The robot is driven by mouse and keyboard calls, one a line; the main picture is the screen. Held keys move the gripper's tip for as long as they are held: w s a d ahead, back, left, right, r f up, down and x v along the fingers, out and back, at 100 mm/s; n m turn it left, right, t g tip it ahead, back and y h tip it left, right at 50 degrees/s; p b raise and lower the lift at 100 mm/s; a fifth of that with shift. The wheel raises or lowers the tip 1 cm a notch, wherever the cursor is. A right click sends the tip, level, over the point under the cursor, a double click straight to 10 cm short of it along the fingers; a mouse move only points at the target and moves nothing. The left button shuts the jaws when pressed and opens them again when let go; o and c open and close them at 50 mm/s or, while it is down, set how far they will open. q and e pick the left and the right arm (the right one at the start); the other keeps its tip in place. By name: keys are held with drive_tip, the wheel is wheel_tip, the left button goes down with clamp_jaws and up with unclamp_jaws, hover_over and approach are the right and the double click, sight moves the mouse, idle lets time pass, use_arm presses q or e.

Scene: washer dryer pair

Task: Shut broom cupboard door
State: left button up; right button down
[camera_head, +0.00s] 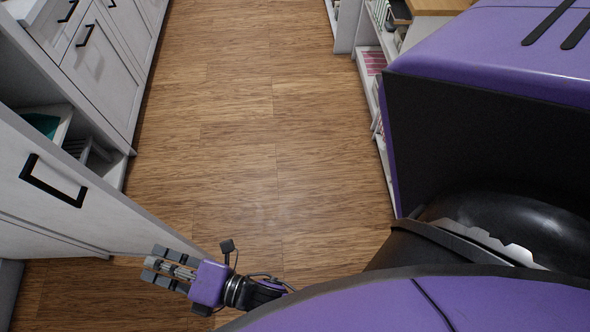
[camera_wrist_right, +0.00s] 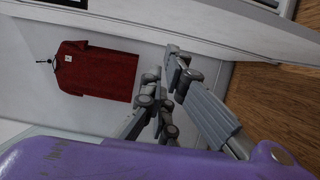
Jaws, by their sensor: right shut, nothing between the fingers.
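A white door panel (camera_head: 115,215) with a black bar handle (camera_head: 52,182) stands open at the left of the head view, angled out over the floor. I take it to be the broom cupboard door. My right gripper (camera_head: 150,264) is shut and empty by the near lower end of this panel, fingers pointing left. Whether it touches the panel I cannot tell. In the right wrist view, the gripper's fingers (camera_wrist_right: 164,66) show before a pale surface and a white edge. My left gripper is not in view.
White drawers (camera_head: 100,50) and an open shelf (camera_head: 60,128) line the left side. Shelves (camera_head: 370,60) stand at the upper right. The wooden floor (camera_head: 240,130) between is clear. In the right wrist view, a dark red shirt (camera_wrist_right: 95,72) hangs on the pale surface.

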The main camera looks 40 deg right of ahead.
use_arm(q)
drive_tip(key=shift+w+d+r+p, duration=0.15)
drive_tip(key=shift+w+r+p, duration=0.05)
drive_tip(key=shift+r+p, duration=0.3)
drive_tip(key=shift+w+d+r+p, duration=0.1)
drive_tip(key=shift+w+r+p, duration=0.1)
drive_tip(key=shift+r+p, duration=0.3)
use_arm(e)
drive_tip(key=w+a, duration=0.2)
drive_tip(key=w, duration=0.8)
drive_tip(key=shift+w, duration=0.3)
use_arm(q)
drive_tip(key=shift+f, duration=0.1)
use_arm(e)
drive_tip(key=shift+d, duration=0.1)
